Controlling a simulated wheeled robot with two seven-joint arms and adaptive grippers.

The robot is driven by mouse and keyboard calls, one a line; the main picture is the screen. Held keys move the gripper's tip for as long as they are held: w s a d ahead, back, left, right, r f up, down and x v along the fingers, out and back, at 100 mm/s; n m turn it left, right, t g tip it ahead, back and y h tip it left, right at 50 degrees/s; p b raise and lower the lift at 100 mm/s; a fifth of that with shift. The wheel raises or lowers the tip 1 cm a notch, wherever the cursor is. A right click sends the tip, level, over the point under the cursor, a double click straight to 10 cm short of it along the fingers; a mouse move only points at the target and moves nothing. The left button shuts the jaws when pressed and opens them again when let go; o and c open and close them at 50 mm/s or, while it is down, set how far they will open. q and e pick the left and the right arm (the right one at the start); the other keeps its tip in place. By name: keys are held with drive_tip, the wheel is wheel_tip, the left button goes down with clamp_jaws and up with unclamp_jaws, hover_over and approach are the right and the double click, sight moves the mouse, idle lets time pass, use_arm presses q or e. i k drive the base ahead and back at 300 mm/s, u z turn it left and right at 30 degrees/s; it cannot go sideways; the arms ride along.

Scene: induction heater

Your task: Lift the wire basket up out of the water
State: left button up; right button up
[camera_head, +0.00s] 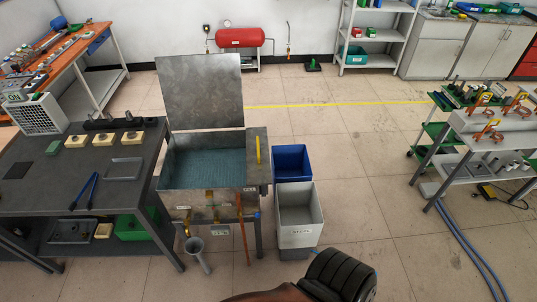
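The metal water tank (180,201) stands left of the middle, with its lid (200,92) raised upright at the back. Blue-green water (205,170) shows inside, with a fine grid-like texture. The wire basket is not clearly distinguishable; I cannot tell whether that texture is its mesh. A yellow bar (258,150) stands on the grey ledge at the tank's right side. Neither of my grippers is in view.
A dark workbench (45,182) adjoins the tank on the left. A blue bin (291,162) and a grey bin (297,212) stand to its right. Open tiled floor (365,160) extends farther right to a grey-topped cart (475,124). Blue hoses (468,240) lie near the cart.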

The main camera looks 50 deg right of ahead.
sight(258, 169)
drive_tip(key=z, duration=1.6)
